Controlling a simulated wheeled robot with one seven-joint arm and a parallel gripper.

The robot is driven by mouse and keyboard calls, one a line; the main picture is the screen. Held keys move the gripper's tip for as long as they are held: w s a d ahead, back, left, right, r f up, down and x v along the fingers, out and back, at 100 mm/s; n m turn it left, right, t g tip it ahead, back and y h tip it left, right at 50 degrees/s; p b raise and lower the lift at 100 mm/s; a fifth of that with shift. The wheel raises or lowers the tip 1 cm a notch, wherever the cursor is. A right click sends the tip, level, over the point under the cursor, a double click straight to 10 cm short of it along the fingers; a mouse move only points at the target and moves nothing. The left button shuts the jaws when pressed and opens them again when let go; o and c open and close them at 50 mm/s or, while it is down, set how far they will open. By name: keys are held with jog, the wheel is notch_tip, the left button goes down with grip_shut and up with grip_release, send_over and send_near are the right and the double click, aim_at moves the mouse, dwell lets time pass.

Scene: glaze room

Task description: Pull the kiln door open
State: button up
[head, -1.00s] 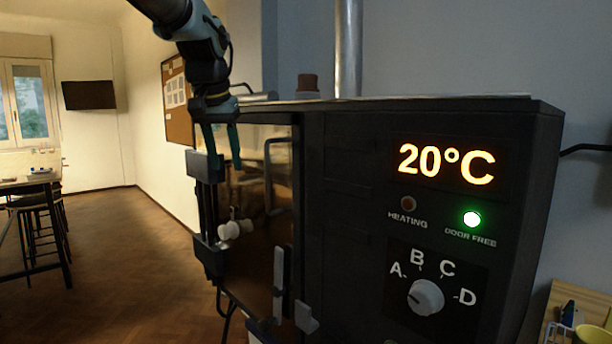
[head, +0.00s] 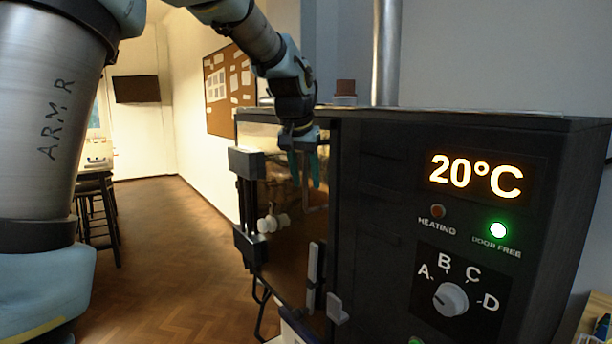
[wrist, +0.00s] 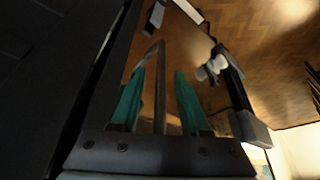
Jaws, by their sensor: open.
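The kiln (head: 385,210) is a dark box with a lit 20°C display. Its brownish, reflective door (head: 290,250) is at the left of its front and looks shut. The grey bar handle (head: 305,195) stands upright on the door. My gripper (head: 304,182) points down at the upper part of the handle, its two teal fingers apart. In the wrist view, the handle (wrist: 160,100) shows between the open fingers (wrist: 160,78); I cannot tell whether either finger touches it. My fingers hide part of the handle in the head view.
A latch piece (head: 314,275) is at the door's lower right and white knobs (head: 270,222) at its left. A green light (head: 498,230) reads DOOR FREE; a dial (head: 450,299) sits below. The wooden floor (head: 175,260) left of the kiln is clear. Stools (head: 97,205) stand further back.

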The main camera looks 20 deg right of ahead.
jog(key=shift+f, duration=0.3)
grip_shut()
dwell(1.3)
